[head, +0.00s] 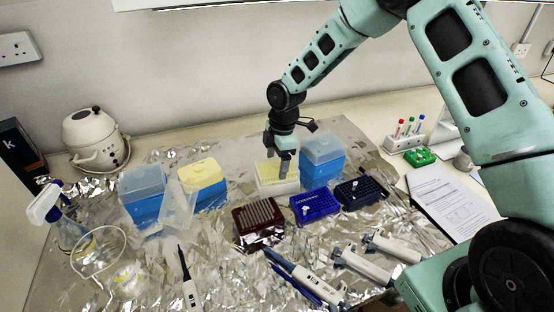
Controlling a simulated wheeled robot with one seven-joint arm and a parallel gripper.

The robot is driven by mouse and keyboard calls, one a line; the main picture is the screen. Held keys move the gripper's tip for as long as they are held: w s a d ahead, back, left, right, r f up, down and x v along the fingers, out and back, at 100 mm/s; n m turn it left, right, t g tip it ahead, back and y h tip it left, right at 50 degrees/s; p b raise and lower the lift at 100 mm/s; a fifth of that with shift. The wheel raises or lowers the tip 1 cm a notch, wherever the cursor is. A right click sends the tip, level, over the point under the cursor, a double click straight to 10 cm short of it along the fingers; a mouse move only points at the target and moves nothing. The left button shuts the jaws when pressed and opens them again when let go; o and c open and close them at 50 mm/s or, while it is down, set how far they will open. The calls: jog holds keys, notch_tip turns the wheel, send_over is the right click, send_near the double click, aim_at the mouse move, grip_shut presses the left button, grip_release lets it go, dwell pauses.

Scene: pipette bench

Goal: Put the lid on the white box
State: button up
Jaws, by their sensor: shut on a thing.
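The white box (277,188) stands on the foil near the back middle, with a pale yellow top showing. My gripper (283,167) points down at it, one finger in front of its front side. It looks shut on the white box, but the contact is partly hidden by the fingers. A loose clear lid (178,208) lies tilted to the left, close against an open blue box with a yellow top (203,174). I cannot tell which box this lid belongs to.
Lidded blue boxes stand at left (143,199) and just right of my gripper (323,157). A dark red rack (259,224), a blue rack (315,207) and a navy rack (361,191) stand in front. Several pipettes lie at the front. A spray bottle (66,226) is far left.

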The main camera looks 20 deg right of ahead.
jog(key=o, duration=1)
jog(key=shift+c, duration=0.2)
notch_tip(320, 180, up, 12)
jog(key=d+b, duration=0.1)
jog(key=b, duration=0.1)
jog(key=shift+d+b, duration=0.2)
jog(key=shift+b, duration=0.15)
